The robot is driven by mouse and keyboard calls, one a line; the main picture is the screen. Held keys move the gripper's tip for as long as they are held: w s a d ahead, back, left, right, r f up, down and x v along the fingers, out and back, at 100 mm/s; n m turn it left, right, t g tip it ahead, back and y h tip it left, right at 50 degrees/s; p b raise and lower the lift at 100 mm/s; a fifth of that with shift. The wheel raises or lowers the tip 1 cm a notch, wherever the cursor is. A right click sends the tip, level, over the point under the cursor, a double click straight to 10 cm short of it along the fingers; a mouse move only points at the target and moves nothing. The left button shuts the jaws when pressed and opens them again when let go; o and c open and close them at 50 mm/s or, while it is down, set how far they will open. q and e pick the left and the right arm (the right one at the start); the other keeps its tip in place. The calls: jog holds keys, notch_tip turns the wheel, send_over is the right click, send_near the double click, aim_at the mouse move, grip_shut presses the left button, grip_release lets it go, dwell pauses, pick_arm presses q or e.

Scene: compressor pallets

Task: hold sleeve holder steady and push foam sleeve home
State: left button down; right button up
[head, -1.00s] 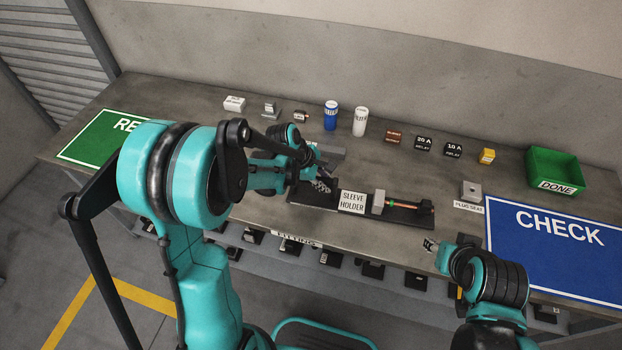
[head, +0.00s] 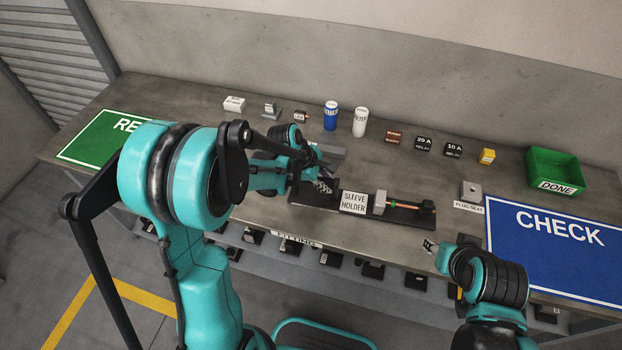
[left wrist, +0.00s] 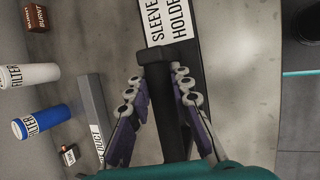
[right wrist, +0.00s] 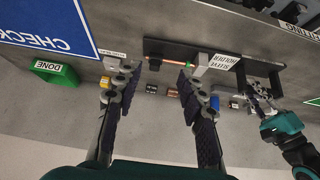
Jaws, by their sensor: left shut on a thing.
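The sleeve holder (head: 411,215) is a long black base with a white "SLEEVE HOLDER" label, a grey block (head: 380,202) and a copper rod (head: 402,206). A small black piece (head: 427,206) at the rod's right end looks like the foam sleeve, but it is too small to be sure. My left gripper (head: 324,185) is shut on the black bar (left wrist: 152,55) at the holder's left end; the left wrist view shows a finger on each side. My right gripper (right wrist: 149,84) is open and empty, at the table's front edge, in front of the holder and apart from it.
A grey bar (left wrist: 92,105) lies behind the holder. Filters, relays and small parts stand in a row at the back. The plug seat (head: 471,190), blue CHECK area (head: 550,260) and green DONE bin (head: 555,168) are at right. Bare table surrounds the holder's right end.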

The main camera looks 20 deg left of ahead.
jog(key=shift+o, duration=0.9)
jog(key=g, duration=0.7)
send_over(429, 203)
jog(key=f, duration=0.2)
jog(key=shift+n, duration=0.4)
notch_tip(429, 203, down, 12)
jog(key=shift+r, duration=0.2)
